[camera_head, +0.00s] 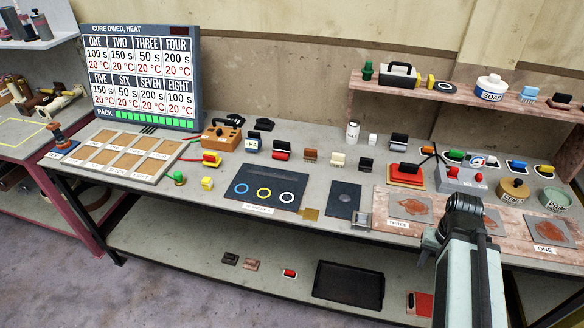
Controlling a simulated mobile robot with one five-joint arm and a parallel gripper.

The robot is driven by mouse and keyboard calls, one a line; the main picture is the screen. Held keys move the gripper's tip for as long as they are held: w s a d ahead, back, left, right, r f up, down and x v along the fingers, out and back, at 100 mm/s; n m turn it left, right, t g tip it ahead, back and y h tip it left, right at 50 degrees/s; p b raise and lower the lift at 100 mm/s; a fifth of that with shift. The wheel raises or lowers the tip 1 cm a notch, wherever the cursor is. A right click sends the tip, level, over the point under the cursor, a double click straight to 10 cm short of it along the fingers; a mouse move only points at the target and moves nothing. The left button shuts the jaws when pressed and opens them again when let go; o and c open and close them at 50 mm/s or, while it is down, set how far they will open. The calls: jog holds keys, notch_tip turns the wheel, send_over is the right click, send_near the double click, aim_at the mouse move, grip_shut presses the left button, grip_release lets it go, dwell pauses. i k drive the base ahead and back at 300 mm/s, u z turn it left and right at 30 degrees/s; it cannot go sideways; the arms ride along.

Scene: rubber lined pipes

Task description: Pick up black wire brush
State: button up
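Several small block-shaped items stand in a row on the grey workbench (300,215). One is a small black block (365,163), right of a white one (337,159) and a brown one (310,155); it may be the black wire brush, but bristles are too small to tell. Another dark brush-like block (561,100) is on the upper right shelf. My gripper (461,203) is at the right, over the front of the bench, right of and apart from the black block. Its fingers are not clear, so I cannot tell whether it is open or shut.
A dark mat with rings (266,187) and a dark plate (343,200) lie in front of the row. A sign board (141,75) stands at left. A black tray (348,285) lies on the lower shelf.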

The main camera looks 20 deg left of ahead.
aim_at(364, 163)
jog(key=u, duration=2.05)
jog(key=i, duration=0.55)
